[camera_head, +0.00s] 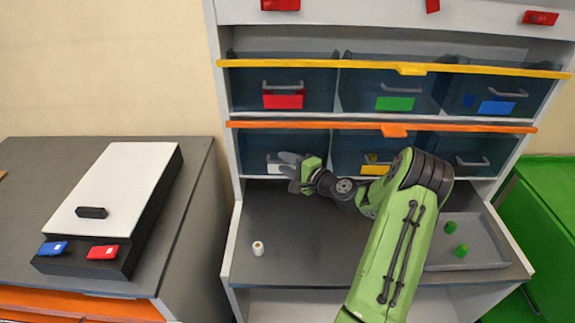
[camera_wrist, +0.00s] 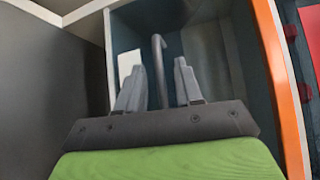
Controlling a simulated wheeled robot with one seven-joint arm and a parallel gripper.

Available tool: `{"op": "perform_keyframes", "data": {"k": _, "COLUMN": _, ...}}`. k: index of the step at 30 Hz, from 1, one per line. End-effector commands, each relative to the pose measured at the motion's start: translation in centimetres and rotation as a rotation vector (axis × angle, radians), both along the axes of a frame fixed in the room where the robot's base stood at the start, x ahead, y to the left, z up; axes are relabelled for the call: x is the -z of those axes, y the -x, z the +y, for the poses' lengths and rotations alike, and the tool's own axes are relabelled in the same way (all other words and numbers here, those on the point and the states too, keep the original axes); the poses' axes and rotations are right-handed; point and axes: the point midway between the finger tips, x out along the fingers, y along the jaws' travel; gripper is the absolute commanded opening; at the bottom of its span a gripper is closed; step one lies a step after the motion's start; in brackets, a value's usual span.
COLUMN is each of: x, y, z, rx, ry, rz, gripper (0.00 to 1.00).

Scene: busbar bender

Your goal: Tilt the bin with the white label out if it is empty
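The bin with the white label (camera_head: 254,146) is the left one in the lower row of dark blue, see-through bins. Its white label shows left of my gripper (camera_head: 287,168) in the head view and also in the wrist view (camera_wrist: 127,63). My gripper (camera_wrist: 157,66) is open right in front of this bin. In the wrist view the bin's bar handle (camera_wrist: 159,60) lies between my two fingers, with gaps visible on both sides. The bin looks closed. I cannot clearly tell whether anything is inside.
Bins with red (camera_head: 283,101), green (camera_head: 394,104) and blue (camera_head: 496,107) labels fill the upper row. A yellow-labelled bin (camera_head: 376,168) is beside mine. An orange rail (camera_head: 300,125) runs above. A white spool-like piece (camera_head: 258,248) and a grey tray (camera_head: 485,262) with green pieces lie on the shelf.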

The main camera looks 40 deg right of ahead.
Motion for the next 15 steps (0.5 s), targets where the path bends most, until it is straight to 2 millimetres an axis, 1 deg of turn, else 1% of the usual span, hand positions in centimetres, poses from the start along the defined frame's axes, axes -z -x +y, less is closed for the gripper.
{"op": "perform_keyframes", "data": {"k": 5, "x": 0.0, "y": 0.01, "z": -0.02, "rx": 0.0, "ry": 0.0, "rz": 0.0, "gripper": 0.36}}
{"op": "perform_keyframes", "data": {"k": 8, "x": 0.0, "y": 0.02, "z": -0.02, "rx": 0.0, "ry": 0.0, "rz": 0.001, "gripper": 0.22}}
{"op": "perform_keyframes", "data": {"k": 12, "x": 0.01, "y": 0.04, "z": -0.02, "rx": 0.0, "ry": 0.001, "rz": 0.001, "gripper": 0.0}}
{"op": "perform_keyframes", "data": {"k": 15, "x": 0.02, "y": 0.05, "z": -0.02, "rx": 0.0, "ry": 0.001, "rz": 0.001, "gripper": 0.0}}
